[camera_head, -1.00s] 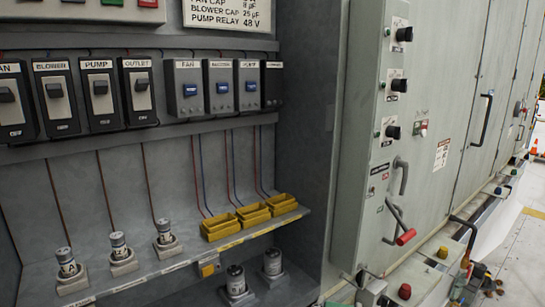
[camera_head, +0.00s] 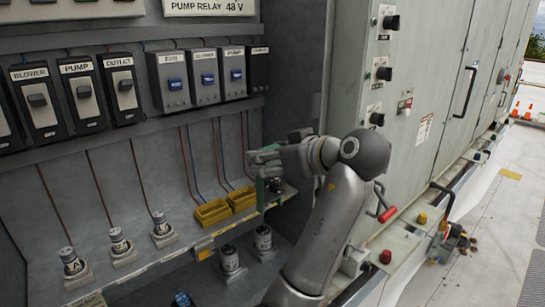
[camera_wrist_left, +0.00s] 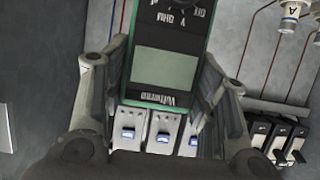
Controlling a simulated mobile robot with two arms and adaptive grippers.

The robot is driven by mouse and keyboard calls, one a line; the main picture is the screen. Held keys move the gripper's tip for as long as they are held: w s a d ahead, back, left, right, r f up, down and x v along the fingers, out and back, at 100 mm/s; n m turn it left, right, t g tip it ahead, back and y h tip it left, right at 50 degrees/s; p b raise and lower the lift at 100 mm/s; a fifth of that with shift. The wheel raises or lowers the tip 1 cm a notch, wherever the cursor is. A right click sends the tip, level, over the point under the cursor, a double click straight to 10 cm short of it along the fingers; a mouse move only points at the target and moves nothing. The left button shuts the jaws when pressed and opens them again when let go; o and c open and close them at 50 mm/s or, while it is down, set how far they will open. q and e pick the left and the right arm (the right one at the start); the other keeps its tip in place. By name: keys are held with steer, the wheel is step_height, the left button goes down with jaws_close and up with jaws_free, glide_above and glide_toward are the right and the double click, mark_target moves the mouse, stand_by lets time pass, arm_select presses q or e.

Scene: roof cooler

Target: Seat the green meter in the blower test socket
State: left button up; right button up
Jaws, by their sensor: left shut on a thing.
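The green meter (camera_wrist_left: 168,70) is between the two fingers of my left gripper in the left wrist view, its grey screen and dial facing the camera. In the head view the left gripper (camera_head: 268,168) is shut on the meter (camera_head: 263,190), holding it above the right end of the shelf. Yellow open-topped sockets (camera_head: 212,213) (camera_head: 242,199) stand on the shelf just left of the meter. A third, seen earlier, is hidden behind the gripper and meter. I cannot read which socket is the blower's. My right gripper is not in view.
Grey boxes with blue switches (camera_head: 206,80) hang above the sockets, with wires running down. Capped cylinders (camera_head: 119,242) stand left on the shelf; silver cans (camera_head: 263,238) stand below. The cabinet side with knobs and a red-tipped handle (camera_head: 386,215) is close right of my arm.

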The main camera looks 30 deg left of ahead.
arm_select(q)
steer(key=b+x, duration=0.3)
steer(key=x, duration=0.9)
steer(key=shift+a+r, duration=0.15)
steer(key=shift+a, duration=0.05)
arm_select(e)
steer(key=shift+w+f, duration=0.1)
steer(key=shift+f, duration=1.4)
arm_select(q)
steer(key=shift+w, duration=0.1)
steer(key=shift+d, duration=0.15)
stand_by(0.6)
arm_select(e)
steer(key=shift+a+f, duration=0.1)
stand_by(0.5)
arm_select(q)
steer(key=o, duration=1.3)
steer(key=shift+f, duration=0.25)
